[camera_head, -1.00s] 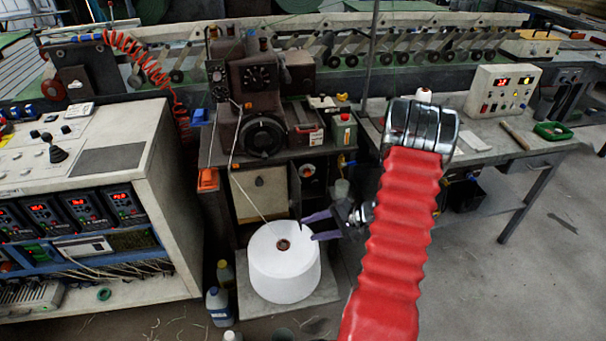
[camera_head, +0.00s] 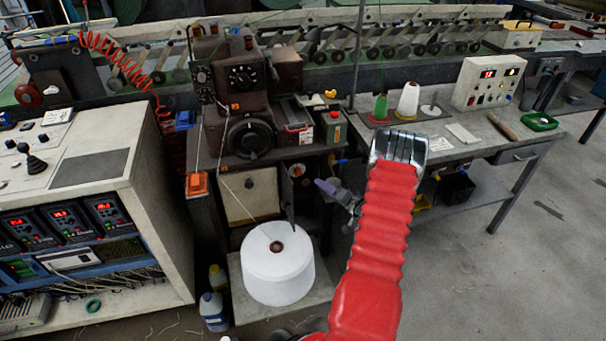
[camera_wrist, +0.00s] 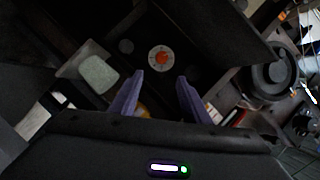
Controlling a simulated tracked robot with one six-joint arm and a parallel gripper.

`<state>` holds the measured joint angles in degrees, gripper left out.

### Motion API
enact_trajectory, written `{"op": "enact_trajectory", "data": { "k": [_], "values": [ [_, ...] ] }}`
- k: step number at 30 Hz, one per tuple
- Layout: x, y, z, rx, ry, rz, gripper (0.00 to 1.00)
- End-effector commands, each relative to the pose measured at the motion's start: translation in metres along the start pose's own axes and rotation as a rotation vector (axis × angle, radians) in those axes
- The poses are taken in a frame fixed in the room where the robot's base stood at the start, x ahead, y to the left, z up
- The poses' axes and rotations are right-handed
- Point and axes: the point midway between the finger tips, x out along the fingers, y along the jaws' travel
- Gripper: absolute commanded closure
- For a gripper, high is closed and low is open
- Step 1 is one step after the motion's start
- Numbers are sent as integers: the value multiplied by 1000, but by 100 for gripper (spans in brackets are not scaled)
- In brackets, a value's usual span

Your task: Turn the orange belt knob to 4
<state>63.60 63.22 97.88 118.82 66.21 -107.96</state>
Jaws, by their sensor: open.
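The orange belt knob (camera_wrist: 161,57) sits in the middle of a round white dial inside a dark recess, in the wrist view. The dial's marks are too small to read. In the head view my gripper (camera_head: 322,187) is at the recess's right side, partly hidden by my arm.
A white thread cone (camera_head: 278,264) stands on a low platform below the recess, its thread running upward. A cream panel (camera_head: 250,195) is left of the recess. The brown machine (camera_head: 240,80) is above. A worktable (camera_head: 470,155) stands to the right, with open floor in front.

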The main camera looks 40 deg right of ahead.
Motion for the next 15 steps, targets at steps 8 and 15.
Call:
{"op": "enact_trajectory", "data": {
  "k": [8,15],
  "values": [
    [4,-3,3,-34,-8,-5,57],
    [7,-4,4,-34,-10,-6,57]
  ]
}}
